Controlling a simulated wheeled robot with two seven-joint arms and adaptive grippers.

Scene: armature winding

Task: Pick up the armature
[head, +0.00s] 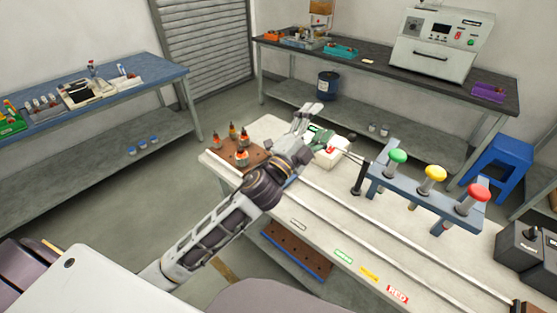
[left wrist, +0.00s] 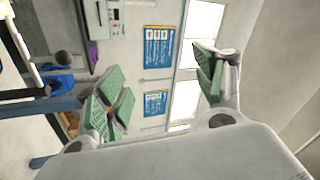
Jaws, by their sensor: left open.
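Several small armatures (head: 241,157) with orange-red and dark parts stand upright on a brown board (head: 262,160) at the far left end of the white worktable. My left gripper (head: 312,124) is open and empty, above the table's far side, to the right of the armatures and apart from them. In the left wrist view its green-padded fingers (left wrist: 160,88) are spread wide with nothing between them. No armature shows in that view. My left arm passes in front of part of the brown board. My right gripper is not in view.
A white device (head: 331,157) with a thin rod sits just beyond my left gripper. A blue stand (head: 408,193) carries green, yellow and red knobs. Rails (head: 345,212) run along the worktable (head: 330,235). Dark boxes (head: 524,246) stand at the right. Benches stand behind and at left.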

